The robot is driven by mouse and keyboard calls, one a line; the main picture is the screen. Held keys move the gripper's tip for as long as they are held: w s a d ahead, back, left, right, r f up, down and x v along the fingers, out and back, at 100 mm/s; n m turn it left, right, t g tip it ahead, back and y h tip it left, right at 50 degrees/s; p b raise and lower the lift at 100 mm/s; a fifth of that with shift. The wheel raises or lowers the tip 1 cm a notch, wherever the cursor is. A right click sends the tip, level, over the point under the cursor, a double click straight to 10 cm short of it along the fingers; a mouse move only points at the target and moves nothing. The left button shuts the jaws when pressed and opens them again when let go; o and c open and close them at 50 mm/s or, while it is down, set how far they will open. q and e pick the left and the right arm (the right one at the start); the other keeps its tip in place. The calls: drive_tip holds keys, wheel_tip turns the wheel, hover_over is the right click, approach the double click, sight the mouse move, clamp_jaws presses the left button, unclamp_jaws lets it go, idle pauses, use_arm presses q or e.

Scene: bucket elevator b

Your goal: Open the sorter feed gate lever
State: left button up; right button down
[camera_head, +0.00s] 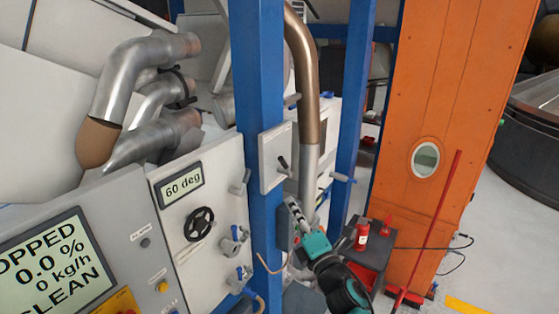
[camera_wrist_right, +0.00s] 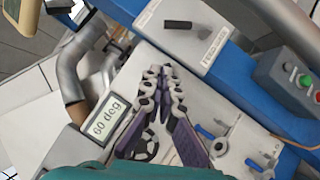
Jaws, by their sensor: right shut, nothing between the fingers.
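A white plate (camera_head: 271,148) is fixed on the blue post, with a small black lever (camera_head: 283,163) on it. I take this to be the feed gate lever. In the right wrist view the plate (camera_wrist_right: 190,42) sits at the top with the black lever (camera_wrist_right: 178,24) lying roughly level across it; its label is too small to read surely. My right gripper (camera_head: 294,209) is shut and empty, below and slightly right of the plate in the head view. In the right wrist view its fingertips (camera_wrist_right: 160,74) point towards the plate, apart from the lever. My left gripper is not in view.
The blue post (camera_head: 262,85) stands beside a white panel with a "60 deg" display (camera_head: 181,186) and a black handwheel (camera_head: 199,224). A metal pipe (camera_head: 306,100) runs down right of the post. A control box (camera_wrist_right: 296,80) with coloured buttons is near the plate.

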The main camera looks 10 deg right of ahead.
drive_tip(key=shift+s, duration=0.1)
drive_tip(key=d+r+p+x, duration=0.1)
drive_tip(key=d+x, duration=0.1)
drive_tip(key=x, duration=1.1)
drive_tip(key=shift+w+d+p, duration=0.2)
drive_tip(key=shift+d+p, duration=0.1)
